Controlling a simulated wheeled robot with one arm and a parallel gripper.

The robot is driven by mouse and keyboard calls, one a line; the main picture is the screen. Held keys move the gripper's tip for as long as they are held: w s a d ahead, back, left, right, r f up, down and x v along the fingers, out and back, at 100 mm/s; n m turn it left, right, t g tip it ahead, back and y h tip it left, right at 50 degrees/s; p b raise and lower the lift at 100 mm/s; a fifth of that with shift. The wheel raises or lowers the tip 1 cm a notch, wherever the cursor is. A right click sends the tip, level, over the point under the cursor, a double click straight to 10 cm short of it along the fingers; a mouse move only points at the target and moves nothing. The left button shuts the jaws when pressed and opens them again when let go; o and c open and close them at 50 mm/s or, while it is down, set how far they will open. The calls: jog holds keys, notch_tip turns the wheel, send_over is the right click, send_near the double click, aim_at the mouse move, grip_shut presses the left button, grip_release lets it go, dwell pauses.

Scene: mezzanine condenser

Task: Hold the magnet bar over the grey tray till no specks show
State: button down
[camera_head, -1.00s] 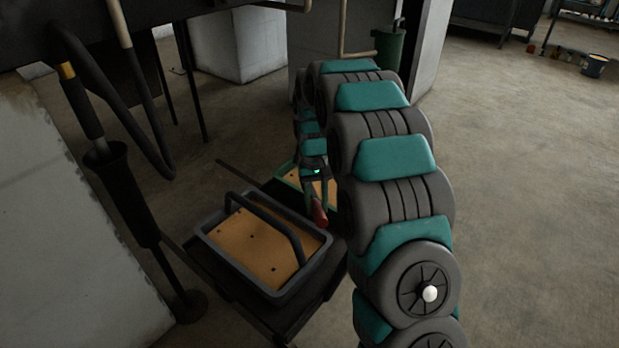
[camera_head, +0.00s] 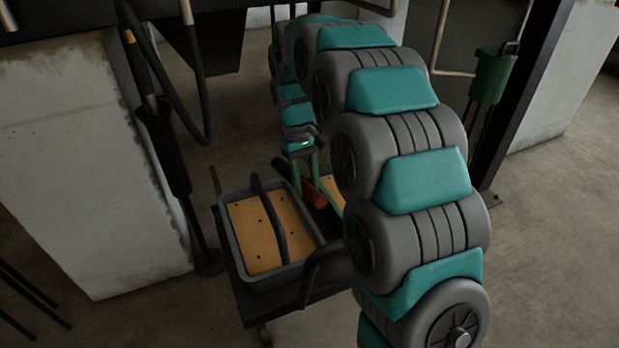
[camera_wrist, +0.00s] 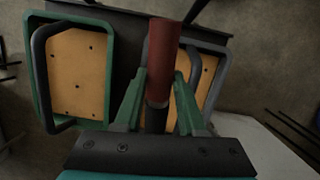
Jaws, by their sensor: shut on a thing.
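The grey tray (camera_head: 234,243) holds an orange-yellow sheet with several dark specks, under an arched dark handle. In the wrist view the grey tray (camera_wrist: 222,62) is on the right, partly behind the bar and a finger. My gripper (camera_wrist: 160,84) is shut on the magnet bar (camera_wrist: 163,60), which has a red end and a dark part. In the head view my gripper (camera_head: 301,160) and the bar's red end (camera_head: 316,199) appear beside the grey tray's right rim, towards the gap between two trays. The bar's height above them is unclear.
A green-rimmed tray (camera_wrist: 112,60) with a similar specked sheet and handle lies alongside; my arm mostly hides it in the head view. Both rest on a dark cart (camera_head: 245,303). A pale wall block (camera_head: 85,160) and dark pipes stand left, a post (camera_head: 525,95) right.

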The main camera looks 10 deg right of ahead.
notch_tip(320, 180, down, 16)
jog(key=b, duration=0.4)
dwell(1.1)
dwell(0.7)
